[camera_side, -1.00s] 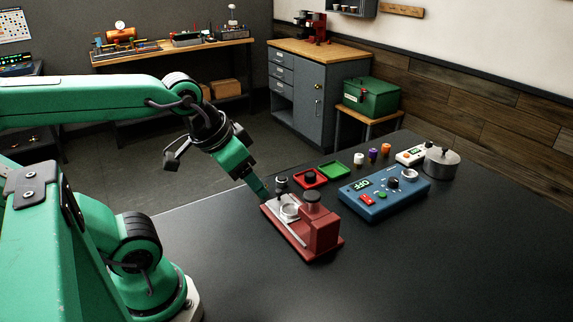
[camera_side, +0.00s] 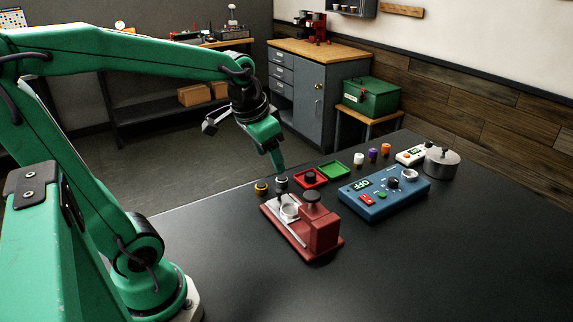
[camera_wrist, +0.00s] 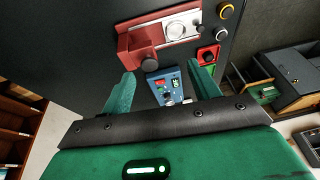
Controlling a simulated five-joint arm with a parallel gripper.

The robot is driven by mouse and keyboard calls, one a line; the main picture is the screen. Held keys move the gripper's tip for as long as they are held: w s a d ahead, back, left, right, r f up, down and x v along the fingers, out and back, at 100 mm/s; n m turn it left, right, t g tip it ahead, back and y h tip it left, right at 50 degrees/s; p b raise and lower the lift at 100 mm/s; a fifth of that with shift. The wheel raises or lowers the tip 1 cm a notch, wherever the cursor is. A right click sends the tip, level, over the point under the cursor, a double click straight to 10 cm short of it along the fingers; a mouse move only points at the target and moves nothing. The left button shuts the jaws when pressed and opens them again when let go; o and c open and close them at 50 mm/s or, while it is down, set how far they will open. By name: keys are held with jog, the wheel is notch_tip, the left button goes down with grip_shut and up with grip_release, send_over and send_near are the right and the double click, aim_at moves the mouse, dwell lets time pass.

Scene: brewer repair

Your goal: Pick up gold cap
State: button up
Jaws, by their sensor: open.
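The gold cap (camera_side: 261,188) is a small dark round piece with a gold band. It stands on the black table at the left of the red fixture, and its gold ring shows at the top right of the wrist view (camera_wrist: 226,11). A similar cap with a silver-grey band (camera_side: 281,183) stands beside it. My gripper (camera_side: 277,160) is above the table's far edge, behind and slightly right of the gold cap, apart from it. In the wrist view its two green fingers (camera_wrist: 165,86) are spread with nothing between them.
The red fixture (camera_side: 321,228) stands just in front of the caps. A red tray (camera_side: 299,181) with a black knob and a green tray (camera_side: 345,168) lie to the right. A blue control box (camera_side: 365,203) stands farther right. The front of the table is clear.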

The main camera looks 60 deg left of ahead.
jog(key=w+a+f+g, duration=0.2)
jog(key=w+a+f, duration=0.45)
jog(key=a, duration=0.35)
jog(key=g, duration=0.2)
send_near(261, 186)
jog(key=shift+w+a+f+h, duration=0.1)
jog(key=shift+f+h, duration=0.15)
jog(key=shift+h, duration=0.15)
jog(key=shift+a+f, duration=0.15)
jog(key=shift+f, duration=1.3)
jog(key=shift+f, duration=2.6)
jog(key=c, duration=1.1)
